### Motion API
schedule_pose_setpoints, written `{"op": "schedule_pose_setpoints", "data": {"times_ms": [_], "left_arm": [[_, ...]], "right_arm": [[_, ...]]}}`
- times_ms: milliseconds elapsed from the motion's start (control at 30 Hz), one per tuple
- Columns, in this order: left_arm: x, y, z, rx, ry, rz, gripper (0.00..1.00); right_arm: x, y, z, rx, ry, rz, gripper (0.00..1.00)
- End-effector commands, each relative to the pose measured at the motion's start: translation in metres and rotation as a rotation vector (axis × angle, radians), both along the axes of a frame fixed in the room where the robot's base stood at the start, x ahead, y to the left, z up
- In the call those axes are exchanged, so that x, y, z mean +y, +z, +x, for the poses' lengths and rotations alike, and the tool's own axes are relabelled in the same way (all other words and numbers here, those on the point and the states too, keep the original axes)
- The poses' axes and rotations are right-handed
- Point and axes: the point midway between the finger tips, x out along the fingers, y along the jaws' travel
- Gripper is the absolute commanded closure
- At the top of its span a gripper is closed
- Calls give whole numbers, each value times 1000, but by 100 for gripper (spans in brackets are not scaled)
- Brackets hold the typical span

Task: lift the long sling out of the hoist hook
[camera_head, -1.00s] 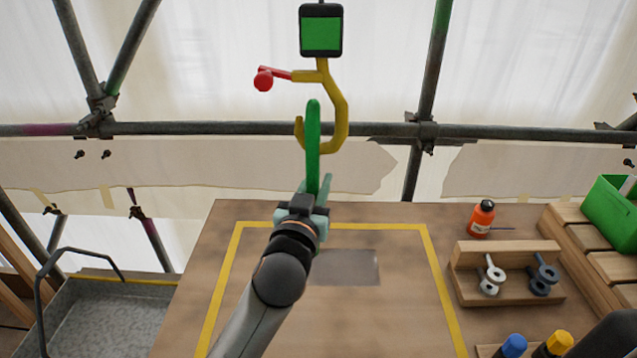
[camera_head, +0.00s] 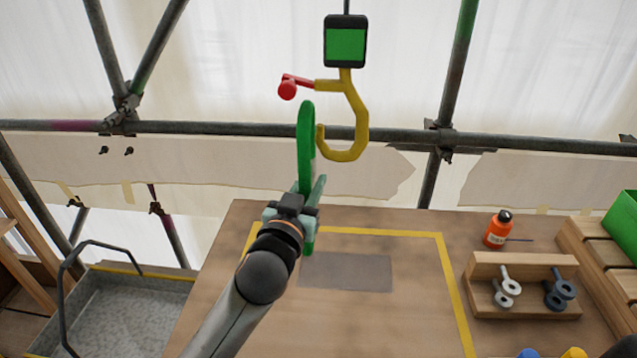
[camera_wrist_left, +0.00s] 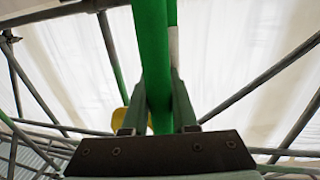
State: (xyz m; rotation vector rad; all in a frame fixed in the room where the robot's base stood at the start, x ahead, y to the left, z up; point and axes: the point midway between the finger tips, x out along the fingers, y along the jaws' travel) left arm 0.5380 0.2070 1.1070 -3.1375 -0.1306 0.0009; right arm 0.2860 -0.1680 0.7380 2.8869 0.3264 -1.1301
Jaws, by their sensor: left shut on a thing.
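The long sling (camera_head: 306,140) is a green loop standing upright in my left gripper (camera_head: 303,198). The gripper is shut on its lower part, and a short end shows below the jaws. The yellow hoist hook (camera_head: 357,125) hangs from above with its opening to the left. The sling's upper loop is just left of the hook's tip and no longer passes through the bend; whether they touch is unclear. In the left wrist view the sling (camera_wrist_left: 153,60) rises between the fingers, and a bit of yellow hook (camera_wrist_left: 119,118) shows behind. My right gripper is not seen.
A red-ended lever (camera_head: 288,88) juts left from the hook, close above the sling. A green-faced block (camera_head: 345,41) is over it. The wooden table (camera_head: 415,290) has a bare yellow-taped area.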

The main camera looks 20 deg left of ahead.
Motion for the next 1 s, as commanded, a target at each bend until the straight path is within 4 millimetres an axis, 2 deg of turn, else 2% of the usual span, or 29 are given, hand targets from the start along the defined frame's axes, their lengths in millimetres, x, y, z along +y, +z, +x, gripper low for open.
{"op": "schedule_pose_setpoints", "data": {"times_ms": [1000], "left_arm": [[47, 1, -13, -2, 0, 0, 100]], "right_arm": [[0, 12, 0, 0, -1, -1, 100]]}}
